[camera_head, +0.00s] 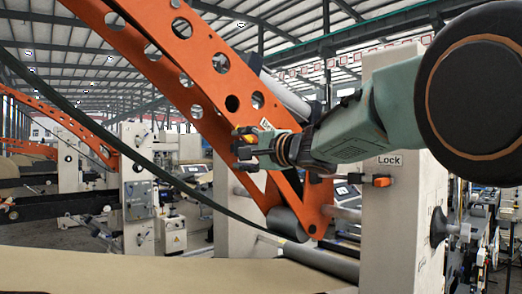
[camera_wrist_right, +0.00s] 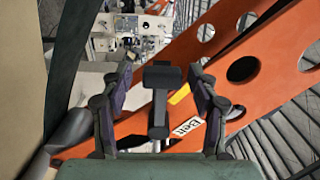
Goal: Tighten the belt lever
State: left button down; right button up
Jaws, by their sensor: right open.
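The belt lever (camera_wrist_right: 160,78) appears to be the dark T-shaped handle in the right wrist view, beside a white "Belt" label (camera_wrist_right: 187,127) on the orange arm. My right gripper (camera_wrist_right: 160,82) is open, with one finger on each side of the handle. Gaps show between the handle and both fingers. In the head view my right gripper (camera_head: 245,148) is in front of the orange arm, just below the label (camera_head: 266,124). A small orange-yellow part shows by its fingertips; the lever is hard to make out there. My left gripper is not in view.
The perforated orange arm (camera_head: 150,50) slants down to a grey roller (camera_head: 286,224). A dark belt (camera_head: 90,120) crosses the left side. A pale post (camera_head: 398,225) carries an orange "Lock" lever (camera_head: 382,182). Brown kraft paper (camera_head: 150,275) spans the bottom.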

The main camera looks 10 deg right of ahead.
jog(key=v, duration=1.1)
jog(key=shift+d, duration=0.3)
jog(key=shift+s+a, duration=0.1)
jog(key=shift+a, duration=0.05)
jog(key=shift+c, duration=0.4)
